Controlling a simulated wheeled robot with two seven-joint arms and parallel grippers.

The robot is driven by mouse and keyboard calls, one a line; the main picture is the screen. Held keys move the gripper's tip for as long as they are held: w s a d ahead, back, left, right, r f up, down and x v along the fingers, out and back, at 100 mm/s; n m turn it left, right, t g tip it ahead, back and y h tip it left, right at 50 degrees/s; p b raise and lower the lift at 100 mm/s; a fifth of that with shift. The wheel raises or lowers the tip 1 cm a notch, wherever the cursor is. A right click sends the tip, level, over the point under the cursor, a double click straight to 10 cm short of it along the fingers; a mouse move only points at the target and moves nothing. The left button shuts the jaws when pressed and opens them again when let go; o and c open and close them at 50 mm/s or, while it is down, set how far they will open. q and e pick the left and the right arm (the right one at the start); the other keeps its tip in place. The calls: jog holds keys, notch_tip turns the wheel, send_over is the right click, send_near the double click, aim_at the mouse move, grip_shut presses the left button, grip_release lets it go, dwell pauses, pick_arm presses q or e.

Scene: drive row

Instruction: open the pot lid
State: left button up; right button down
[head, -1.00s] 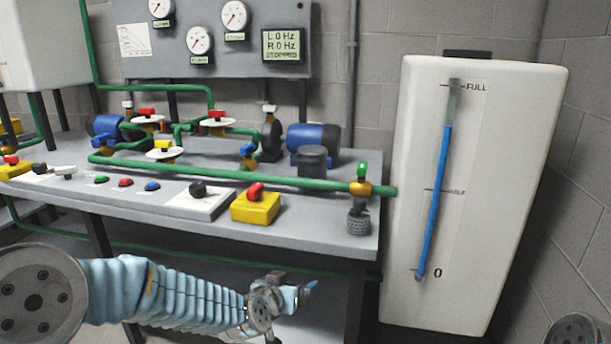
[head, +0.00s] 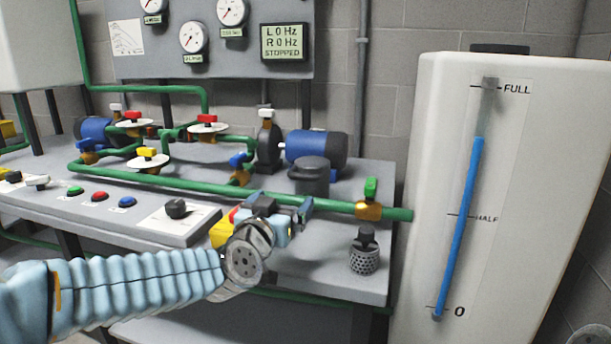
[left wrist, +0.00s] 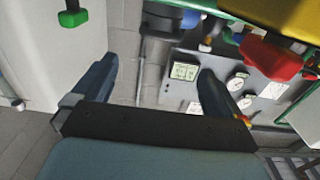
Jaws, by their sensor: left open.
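A dark grey pot (head: 312,178) with a flat round lid (head: 311,163) stands at the bench's right end, in front of the blue motor. The lid sits on the pot. My left gripper (head: 287,205) is in front of the pot and a little to its left, beside the yellow box. Its jaws are open with nothing seen between them. In the left wrist view the two blue fingers (left wrist: 155,88) stand wide apart. I cannot pick out the pot surely in that view. My right gripper is not in view.
A green pipe (head: 290,200) with a green-handled valve (head: 370,190) runs along the bench near the pot. A mesh basket with a black knob (head: 364,255) stands at the bench's front right. A yellow box (head: 221,232) is partly behind my gripper. The white tank (head: 530,180) stands right.

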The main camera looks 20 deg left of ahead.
aim_at(302, 178)
pick_arm(q)
jog(key=w+p, duration=0.1)
jog(key=w, duration=1.2)
jog(key=shift+w+d, duration=0.15)
jog(key=shift+d, duration=0.05)
jog(key=shift+c, duration=0.5)
